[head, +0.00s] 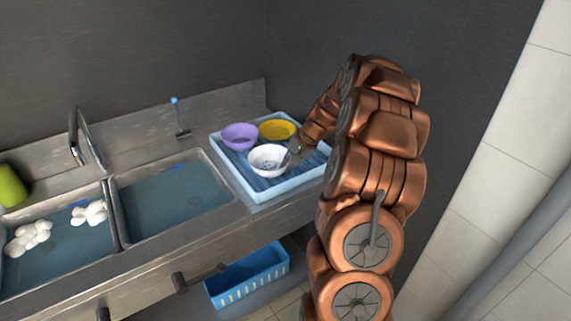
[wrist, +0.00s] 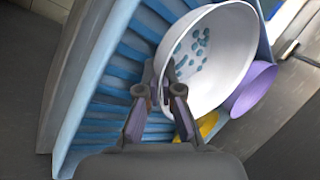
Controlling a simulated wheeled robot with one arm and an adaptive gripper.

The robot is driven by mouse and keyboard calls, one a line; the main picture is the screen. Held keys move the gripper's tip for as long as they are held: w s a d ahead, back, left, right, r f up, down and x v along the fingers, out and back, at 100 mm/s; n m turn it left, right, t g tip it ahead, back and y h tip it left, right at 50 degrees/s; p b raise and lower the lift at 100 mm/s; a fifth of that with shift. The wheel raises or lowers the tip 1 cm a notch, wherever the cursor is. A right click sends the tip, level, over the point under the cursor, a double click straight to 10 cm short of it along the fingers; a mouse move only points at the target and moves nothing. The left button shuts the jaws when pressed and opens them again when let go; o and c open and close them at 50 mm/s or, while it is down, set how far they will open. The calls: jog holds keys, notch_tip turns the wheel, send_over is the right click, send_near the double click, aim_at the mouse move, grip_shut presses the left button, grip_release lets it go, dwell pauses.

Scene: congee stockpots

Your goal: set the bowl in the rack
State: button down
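A white bowl with blue-grey dots inside (head: 262,165) is over the front middle of the light blue ribbed rack (head: 238,180). It also shows large in the wrist view (wrist: 232,60). My gripper (head: 291,152) reaches in from the right to the bowl's near rim. In the wrist view my gripper's fingertips (wrist: 160,80) are close together with the bowl's rim between them. The bowl's underside is hidden, so I cannot tell whether it touches the rack's ribs.
A purple bowl (head: 239,143) and a yellow bowl (head: 277,133) are in the rack behind the white one. Sink basins with water (head: 172,205) lie to the left, one with white foam (head: 28,238). A blue basket (head: 250,282) is below the counter.

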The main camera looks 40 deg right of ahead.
jog(key=shift+f, duration=0.15)
jog(key=c, duration=1.3)
grip_release()
